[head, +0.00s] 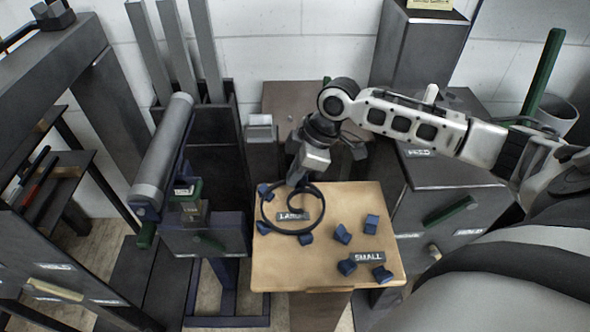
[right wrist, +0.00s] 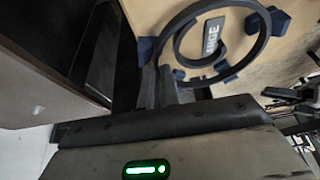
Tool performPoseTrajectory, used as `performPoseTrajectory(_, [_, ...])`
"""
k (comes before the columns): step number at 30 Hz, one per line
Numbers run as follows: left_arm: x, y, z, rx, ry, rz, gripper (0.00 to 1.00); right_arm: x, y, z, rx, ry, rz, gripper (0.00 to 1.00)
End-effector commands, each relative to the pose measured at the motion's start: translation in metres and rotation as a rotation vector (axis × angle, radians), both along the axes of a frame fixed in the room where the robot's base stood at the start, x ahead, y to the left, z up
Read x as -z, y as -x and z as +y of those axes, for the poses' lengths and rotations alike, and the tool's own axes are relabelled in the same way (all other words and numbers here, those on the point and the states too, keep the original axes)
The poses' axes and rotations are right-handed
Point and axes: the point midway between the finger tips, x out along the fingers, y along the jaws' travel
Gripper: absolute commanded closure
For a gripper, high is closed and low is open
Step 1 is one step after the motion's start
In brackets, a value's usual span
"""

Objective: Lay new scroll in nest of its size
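The new scroll (head: 323,205) is a dark spiral ring. It lies over the nest labelled LARGE (head: 292,216), whose blue blocks (head: 306,239) show around its edge; I cannot tell whether it rests fully down. The small nest, labelled SMALL (head: 367,257), is empty among its blue blocks (head: 347,267). My right gripper (head: 299,180) points down at the scroll's far edge. In the right wrist view its fingers (right wrist: 158,86) are close together at the rim of the scroll (right wrist: 258,50) and appear shut on it. My left gripper is not in view.
The wooden table top (head: 285,270) is bare at its front. A dark stand with a grey roller (head: 165,150) is to its left, a dark frame (head: 85,95) farther left. A grey cabinet (head: 445,215) with a green handle stands at right.

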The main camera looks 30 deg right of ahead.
Motion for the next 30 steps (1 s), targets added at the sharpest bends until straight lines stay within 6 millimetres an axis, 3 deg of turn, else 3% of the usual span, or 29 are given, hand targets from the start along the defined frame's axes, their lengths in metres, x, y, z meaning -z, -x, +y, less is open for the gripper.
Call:
performPoseTrajectory(23, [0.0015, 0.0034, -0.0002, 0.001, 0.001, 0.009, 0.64, 0.0052, -0.0004, 0.0005, 0.000, -0.001, -0.002, 1.00])
performPoseTrajectory(24, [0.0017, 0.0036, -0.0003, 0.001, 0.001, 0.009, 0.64, 0.0049, -0.0005, 0.0004, 0.000, -0.001, -0.002, 0.85])
performPoseTrajectory(26, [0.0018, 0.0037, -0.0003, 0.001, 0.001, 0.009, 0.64, 0.0049, -0.0005, 0.0004, 0.000, -0.001, -0.002, 0.71])
performPoseTrajectory(30, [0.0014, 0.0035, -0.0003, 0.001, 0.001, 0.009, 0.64, 0.0051, -0.0003, 0.0003, -0.001, -0.002, -0.001, 0.71])
